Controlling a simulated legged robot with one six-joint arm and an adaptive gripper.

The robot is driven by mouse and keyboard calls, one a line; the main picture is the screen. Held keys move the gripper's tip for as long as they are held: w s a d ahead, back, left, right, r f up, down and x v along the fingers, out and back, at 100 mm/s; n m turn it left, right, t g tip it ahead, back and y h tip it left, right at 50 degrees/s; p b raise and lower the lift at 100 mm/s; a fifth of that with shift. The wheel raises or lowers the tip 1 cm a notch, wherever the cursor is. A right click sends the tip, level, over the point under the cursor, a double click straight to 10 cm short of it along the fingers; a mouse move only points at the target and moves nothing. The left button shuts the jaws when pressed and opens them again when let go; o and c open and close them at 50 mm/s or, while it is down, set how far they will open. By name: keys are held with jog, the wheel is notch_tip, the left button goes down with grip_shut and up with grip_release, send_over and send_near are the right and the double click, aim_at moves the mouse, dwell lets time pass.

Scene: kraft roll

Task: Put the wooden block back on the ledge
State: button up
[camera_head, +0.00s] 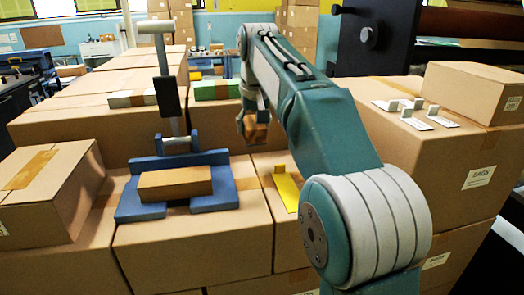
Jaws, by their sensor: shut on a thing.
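My gripper (250,117) is shut on a small brown wooden block (258,132) and holds it over the boxes, to the right of a blue fixture (146,165). The gripper's fingers are small and partly hidden at this distance. Another light brown block (175,183) lies on the blue fixture, which has a back wall and two front feet. The picture does not make clear which surface is the ledge. I cannot tell whether the held block touches anything below it.
A grey post with a handle (164,75) stands behind the blue fixture. A yellow angled piece (287,192) lies on a box to its right. Cardboard boxes surround the fixture. Several white pieces with small upright blocks (418,118) sit on the right box.

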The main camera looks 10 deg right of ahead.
send_over(261, 159)
jog(key=s, duration=0.1)
jog(key=f, duration=0.5)
jog(key=shift+s+f, duration=0.2)
jog(key=shift+f, duration=0.05)
jog(key=shift+x, duration=2)
jog(key=shift+s+d+f, duration=0.1)
jog(key=shift+s+d, duration=0.05)
jog(key=shift+d, duration=0.05)
jog(key=o, duration=1.3)
jog(key=shift+c, duration=0.2)
jog(key=v, duration=1.2)
jog(key=shift+s, duration=0.1)
